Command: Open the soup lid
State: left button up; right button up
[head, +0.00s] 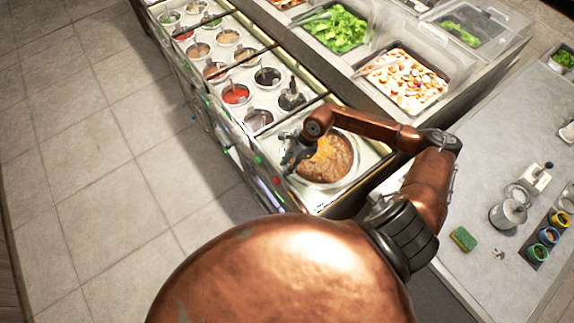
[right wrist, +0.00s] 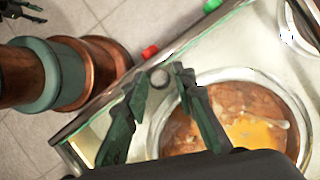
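The soup well (head: 352,181) holds orange-brown soup (head: 333,157) with a yellow patch. A shiny round rim (right wrist: 291,103) encircles the soup in the right wrist view. I cannot tell whether a clear lid covers it. A small round grey knob (right wrist: 160,77) shows at the rim's upper left side. My right gripper (head: 291,152) is over the left edge of the soup well. In the right wrist view its fingers (right wrist: 160,75) are apart, with the knob seen between the tips; contact is unclear. Dark fingers, apparently my left gripper (right wrist: 22,10), show partly at that view's top left corner.
Several small sauce wells (head: 236,95) line the counter beyond the soup. Trays of greens (head: 338,30) and sliced food (head: 402,82) stand behind. The grey worktop (head: 500,130) at right holds a sponge (head: 463,238) and several small containers. Tiled floor (head: 110,130) is clear at left.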

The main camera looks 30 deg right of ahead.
jog(key=shift+c, duration=0.6)
grip_shut()
jog(key=shift+d, duration=0.1)
